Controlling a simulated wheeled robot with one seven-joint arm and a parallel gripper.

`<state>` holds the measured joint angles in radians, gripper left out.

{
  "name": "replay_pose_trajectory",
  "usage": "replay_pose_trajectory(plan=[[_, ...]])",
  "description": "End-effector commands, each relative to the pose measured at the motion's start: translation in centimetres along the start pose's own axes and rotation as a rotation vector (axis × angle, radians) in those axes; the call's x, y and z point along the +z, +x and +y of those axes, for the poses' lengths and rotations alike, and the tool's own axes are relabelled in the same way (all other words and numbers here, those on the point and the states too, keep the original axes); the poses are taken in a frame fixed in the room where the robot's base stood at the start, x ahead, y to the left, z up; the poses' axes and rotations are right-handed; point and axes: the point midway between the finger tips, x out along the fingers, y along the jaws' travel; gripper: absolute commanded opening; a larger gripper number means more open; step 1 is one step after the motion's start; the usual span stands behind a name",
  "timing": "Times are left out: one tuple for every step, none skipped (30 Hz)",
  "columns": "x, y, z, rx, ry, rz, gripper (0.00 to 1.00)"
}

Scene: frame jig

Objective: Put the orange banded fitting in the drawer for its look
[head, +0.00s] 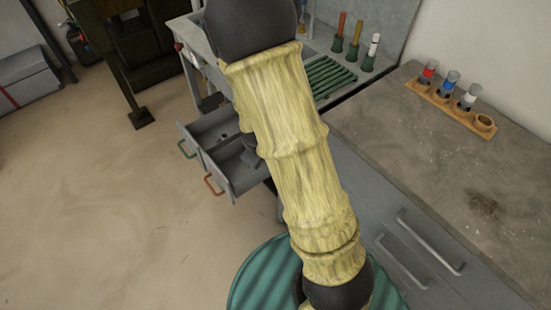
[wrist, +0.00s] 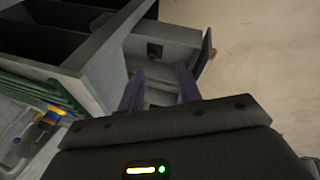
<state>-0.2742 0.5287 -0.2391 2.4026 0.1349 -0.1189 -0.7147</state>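Two grey drawers stand open in the head view, one with a green handle (head: 187,149) and one with an orange-red handle (head: 213,185). My gripper (wrist: 160,88) is over an open drawer (wrist: 165,38) in the wrist view. Its two purple-grey fingers are apart with nothing visible between their tips. A small dark piece with a reddish-orange mark (wrist: 154,50) lies in that drawer, beyond the fingertips. It may be the orange banded fitting; it is too small to be sure. My arm hides part of the drawers in the head view.
A green slatted rack (head: 330,77) lies on the bench, with several coloured pieces in green holders (head: 352,53) behind it. A wooden rack (head: 450,107) with coloured vials stands on the right counter (head: 430,160). The floor left of the drawers is clear.

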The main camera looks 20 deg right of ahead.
Motion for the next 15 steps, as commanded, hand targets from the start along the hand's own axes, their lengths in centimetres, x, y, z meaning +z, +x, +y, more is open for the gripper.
replay_pose_trajectory(plan=[[0.3, -1.8, 0.0, -0.025, 0.077, 0.008, 0.34], [0.5, -2.8, -0.1, -0.04, 0.124, 0.008, 0.34], [0.9, -4.0, -0.3, -0.06, 0.183, 0.006, 0.34], [1.2, -5.0, -0.5, -0.073, 0.226, 0.004, 0.34], [1.5, -5.9, -0.6, -0.085, 0.267, 0.002, 0.34], [2.0, -7.1, -0.8, -0.1, 0.323, -0.005, 0.34], [2.3, -8.1, -1.0, -0.11, 0.363, -0.009, 0.34], [2.7, -8.9, -1.1, -0.118, 0.404, -0.014, 0.34], [3.3, -10.2, -1.3, -0.128, 0.456, -0.022, 0.34], [3.8, -11.0, -1.5, -0.133, 0.493, -0.029, 0.34], [4.2, -11.8, -1.7, -0.136, 0.526, -0.035, 0.34], [4.7, -12.6, -1.9, -0.14, 0.568, -0.046, 0.34], [5.1, -13.2, -2.1, -0.141, 0.596, -0.052, 0.34], [5.5, -13.7, -2.2, -0.142, 0.62, -0.06, 0.34], [5.8, -14.2, -2.4, -0.142, 0.644, -0.066, 0.34]])
